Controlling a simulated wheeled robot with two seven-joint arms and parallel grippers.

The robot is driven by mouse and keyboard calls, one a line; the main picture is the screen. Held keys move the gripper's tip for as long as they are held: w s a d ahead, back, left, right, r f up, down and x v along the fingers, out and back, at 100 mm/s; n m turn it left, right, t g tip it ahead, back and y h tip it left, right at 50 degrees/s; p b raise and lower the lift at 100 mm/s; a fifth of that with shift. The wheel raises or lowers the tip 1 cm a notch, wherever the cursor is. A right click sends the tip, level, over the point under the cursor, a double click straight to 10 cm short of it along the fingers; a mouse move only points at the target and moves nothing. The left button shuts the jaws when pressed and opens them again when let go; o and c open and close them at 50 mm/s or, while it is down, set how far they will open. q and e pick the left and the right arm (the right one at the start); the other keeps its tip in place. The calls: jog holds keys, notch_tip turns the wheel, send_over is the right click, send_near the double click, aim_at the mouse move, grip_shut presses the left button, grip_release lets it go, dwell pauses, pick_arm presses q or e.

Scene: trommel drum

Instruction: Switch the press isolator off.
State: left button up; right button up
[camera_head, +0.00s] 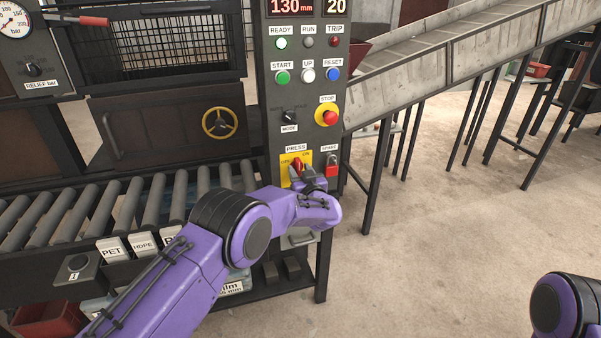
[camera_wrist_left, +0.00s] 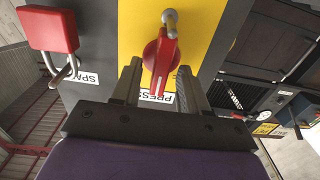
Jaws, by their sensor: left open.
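The press isolator is a red rotary handle (camera_head: 297,164) on a yellow plate (camera_head: 286,172), under the PRESS label on the dark control column. In the left wrist view the red handle (camera_wrist_left: 162,58) shows close up, with a grey pin at one end. My left gripper (camera_wrist_left: 158,70) is open, with one finger on each side of the handle and a visible gap on both sides. In the head view my left gripper (camera_head: 307,176) is in front of the plate and partly hides it. My right gripper is not in view; only part of my right arm shows.
A red padlock (camera_head: 331,163) hangs beside the isolator under the SPARE label; the wrist view shows it too (camera_wrist_left: 50,30). Above are a red STOP button (camera_head: 328,118) and several other buttons. A roller conveyor (camera_head: 120,210) lies left; open floor (camera_head: 450,230) lies right.

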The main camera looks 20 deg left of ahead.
pick_arm(q)
grip_shut()
jog(key=n+b, duration=0.2)
jog(key=n, duration=0.1)
jog(key=shift+s+a+f+n, duration=0.1)
jog(key=shift+f+n, duration=0.1)
jog(key=shift+n, duration=0.1)
jog(key=n+b, duration=0.3)
jog(key=n, duration=0.2)
jog(key=shift+s+a+f+b, duration=0.1)
jog(key=shift+f+b, duration=0.05)
jog(key=shift+b, duration=0.2)
jog(key=shift+f+n+b, duration=0.1)
jog(key=shift+n+b, duration=3.1)
jog(key=shift+n, duration=1.4)
